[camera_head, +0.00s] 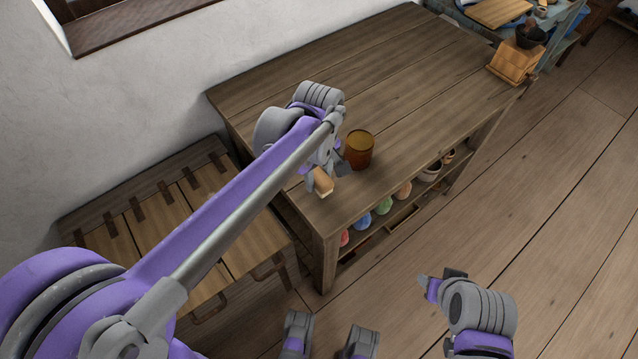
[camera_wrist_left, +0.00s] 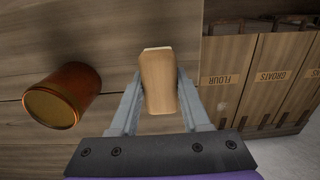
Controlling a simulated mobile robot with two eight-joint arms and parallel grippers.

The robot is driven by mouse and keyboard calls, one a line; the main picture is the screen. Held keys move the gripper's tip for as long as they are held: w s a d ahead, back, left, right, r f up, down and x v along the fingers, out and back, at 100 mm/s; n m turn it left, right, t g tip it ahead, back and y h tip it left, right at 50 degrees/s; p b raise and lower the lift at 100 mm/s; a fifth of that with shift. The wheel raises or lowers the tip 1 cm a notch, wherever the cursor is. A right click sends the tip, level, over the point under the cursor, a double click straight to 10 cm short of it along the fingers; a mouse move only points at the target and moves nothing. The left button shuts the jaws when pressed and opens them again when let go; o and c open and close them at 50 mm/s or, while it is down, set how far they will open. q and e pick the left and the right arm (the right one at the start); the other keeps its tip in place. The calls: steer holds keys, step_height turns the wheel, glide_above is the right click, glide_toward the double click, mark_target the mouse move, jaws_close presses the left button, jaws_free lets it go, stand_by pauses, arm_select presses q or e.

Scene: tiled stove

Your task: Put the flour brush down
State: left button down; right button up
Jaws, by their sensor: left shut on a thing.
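The flour brush is a small wooden block with a pale edge; it shows in the head view (camera_head: 322,184) and the left wrist view (camera_wrist_left: 160,82). My left gripper (camera_head: 325,176) is shut on it, one finger on each side in the left wrist view (camera_wrist_left: 160,95). It is over the near left end of the plank table (camera_head: 400,65). I cannot tell whether the brush touches the tabletop. My right gripper (camera_head: 440,286) is low at the right, away from the table, apparently empty; its finger gap is unclear.
An amber jar (camera_head: 360,150) stands on the table close beside my left gripper. A wooden chest of bins (camera_head: 165,222), labelled flour and groats, adjoins the table's left end. A wooden holder (camera_head: 512,65) sits at the far right corner. The tabletop's middle is clear.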

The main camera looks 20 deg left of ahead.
mark_target(319, 185)
arm_select(q)
steer(key=shift+f, duration=1.55)
steer(key=shift+f+b, duration=0.2)
steer(key=shift+b, duration=0.15)
steer(key=shift+c, duration=1.8)
jaws_free()
steer(key=shift+r, duration=0.1)
